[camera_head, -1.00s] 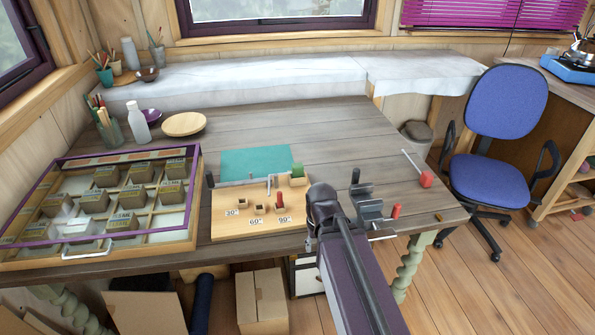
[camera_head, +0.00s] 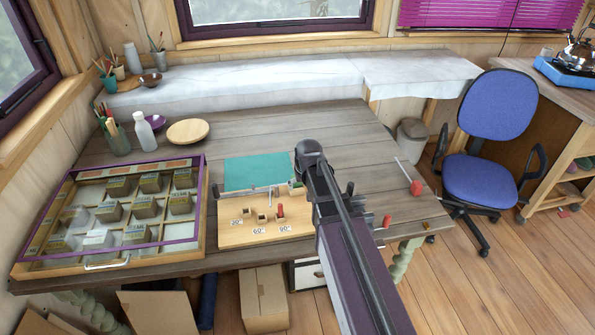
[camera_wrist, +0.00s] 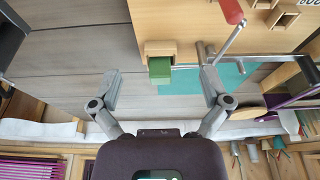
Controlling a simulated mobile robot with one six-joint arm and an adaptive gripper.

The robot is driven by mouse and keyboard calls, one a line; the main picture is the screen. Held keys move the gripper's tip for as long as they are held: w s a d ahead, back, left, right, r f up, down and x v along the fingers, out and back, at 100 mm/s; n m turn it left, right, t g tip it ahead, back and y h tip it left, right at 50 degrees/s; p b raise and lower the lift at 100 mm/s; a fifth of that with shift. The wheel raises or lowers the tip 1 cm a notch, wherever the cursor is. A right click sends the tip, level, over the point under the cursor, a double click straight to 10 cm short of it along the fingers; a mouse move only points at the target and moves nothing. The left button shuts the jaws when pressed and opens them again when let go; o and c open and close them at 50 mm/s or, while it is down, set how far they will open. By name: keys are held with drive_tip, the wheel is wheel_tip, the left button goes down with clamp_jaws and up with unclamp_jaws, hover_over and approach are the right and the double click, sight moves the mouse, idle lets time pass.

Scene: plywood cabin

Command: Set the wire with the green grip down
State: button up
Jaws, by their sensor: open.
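The green grip (camera_wrist: 160,70) sits in or against a small wooden holder (camera_wrist: 160,48) at the edge of the pale wooden board, centred in the wrist view. In the head view the green grip (camera_head: 297,184) is partly covered by my arm. I cannot make out its wire clearly. My gripper (camera_wrist: 161,87) is open, with one finger on each side of the green grip and clear gaps between. Nothing is held. In the head view, my wrist hides the fingers.
The wooden board (camera_head: 240,236) carries angle-marked blocks and a red grip (camera_head: 281,210). A metal rod (camera_wrist: 270,57) runs beside it. A teal mat (camera_head: 255,170) lies behind.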

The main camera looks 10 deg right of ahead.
drive_tip(key=w+r+t+p, duration=0.1)
drive_tip(key=w+r+p, duration=0.2)
drive_tip(key=w+r, duration=0.2)
drive_tip(key=shift+w+r, duration=0.25)
drive_tip(key=shift+w, duration=0.55)
drive_tip(key=shift+d+f, duration=0.1)
drive_tip(key=b+x, duration=0.7)
drive_tip(key=x, duration=0.1)
drive_tip(key=shift+w+f+b, duration=0.15)
drive_tip(key=shift+b, duration=0.15)
drive_tip(key=shift+f, duration=0.15)
drive_tip(key=shift+b+x, duration=2.4)
drive_tip(key=shift+x, duration=0.1)
drive_tip(key=shift+w, duration=0.15)
clamp_jaws()
